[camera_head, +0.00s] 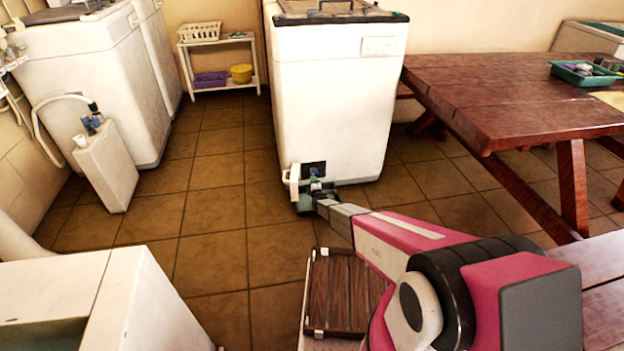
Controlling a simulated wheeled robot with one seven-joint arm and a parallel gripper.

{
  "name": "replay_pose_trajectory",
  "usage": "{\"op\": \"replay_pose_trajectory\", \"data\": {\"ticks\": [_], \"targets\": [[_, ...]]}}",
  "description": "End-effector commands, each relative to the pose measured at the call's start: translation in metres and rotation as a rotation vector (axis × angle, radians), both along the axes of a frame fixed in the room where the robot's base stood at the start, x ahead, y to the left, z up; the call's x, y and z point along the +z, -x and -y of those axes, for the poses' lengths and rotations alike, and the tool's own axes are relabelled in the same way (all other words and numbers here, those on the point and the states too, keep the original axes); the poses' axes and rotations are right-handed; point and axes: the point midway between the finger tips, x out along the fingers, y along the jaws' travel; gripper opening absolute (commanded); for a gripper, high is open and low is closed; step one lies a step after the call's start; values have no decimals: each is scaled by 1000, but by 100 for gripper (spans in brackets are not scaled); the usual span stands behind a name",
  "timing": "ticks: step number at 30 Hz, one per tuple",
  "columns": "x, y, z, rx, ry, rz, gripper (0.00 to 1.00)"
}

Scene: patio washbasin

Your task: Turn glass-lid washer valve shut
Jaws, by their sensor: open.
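The washer (338,100) stands in the middle of the view, with a dark-framed lid, apparently glass, on top. My gripper (313,185) is open, right in front of this panel and low near the floor. The gripper is small and dark here and hides most of what is at the panel. I cannot make out the valve's handle or its angle, or whether the fingers touch it. My arm reaches in from the lower right.
A white pedestal (106,166) with a hose and blue fitting stands at left by another washer (95,85). A wooden table (500,95) with a green tray (583,76) is right. A brown slatted top (343,290) lies below my arm. Tiled floor (215,215) is clear left of centre.

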Motion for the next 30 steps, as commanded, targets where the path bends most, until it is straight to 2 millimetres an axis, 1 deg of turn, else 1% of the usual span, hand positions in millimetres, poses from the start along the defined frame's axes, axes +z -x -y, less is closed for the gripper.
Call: {"op": "replay_pose_trajectory", "data": {"ticks": [1,3,7,11,23,26,29,30], "targets": [[2,13,4,0,1,-2,42],[2,25,7,0,1,-2,42],[1,39,11,1,1,-1,42],[0,44,12,1,1,0,42],[0,43,12,0,0,-1,42],[7,45,16,-3,-10,-20,42],[26,48,28,-16,-48,-85,42],[36,51,35,-25,-72,-125,42]]}}
